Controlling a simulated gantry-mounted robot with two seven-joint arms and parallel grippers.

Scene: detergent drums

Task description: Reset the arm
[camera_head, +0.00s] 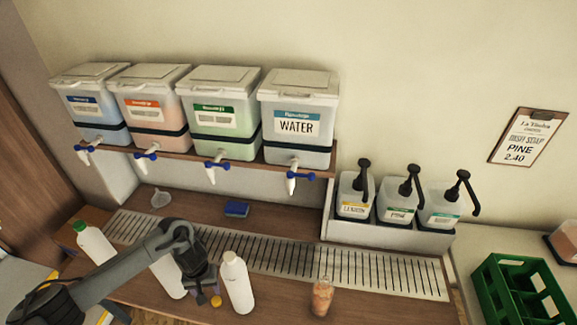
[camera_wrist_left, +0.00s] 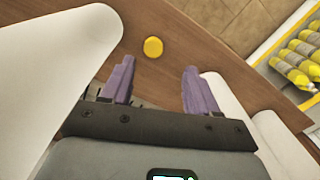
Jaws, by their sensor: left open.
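My left arm reaches in from the lower left in the head view. Its gripper (camera_head: 207,291) points down over the front of the counter, between two white bottles. In the left wrist view the purple fingers of my left gripper (camera_wrist_left: 158,88) are apart, with nothing between them. A yellow round cap (camera_wrist_left: 153,47) lies on the brown counter beyond the fingertips; it also shows beside the gripper in the head view (camera_head: 216,301). One white bottle (camera_head: 237,284) stands just right of the gripper. Another white bottle (camera_head: 168,277) is partly hidden behind my arm. My right gripper is not in view.
Several drums with blue taps, including the water drum (camera_head: 297,121), stand on a shelf. Pump bottles (camera_head: 398,205) stand in a white holder. A slotted drain (camera_head: 330,265) crosses the counter. A blue sponge (camera_head: 236,209), an amber bottle (camera_head: 322,297) and a green crate (camera_head: 497,284) are also there.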

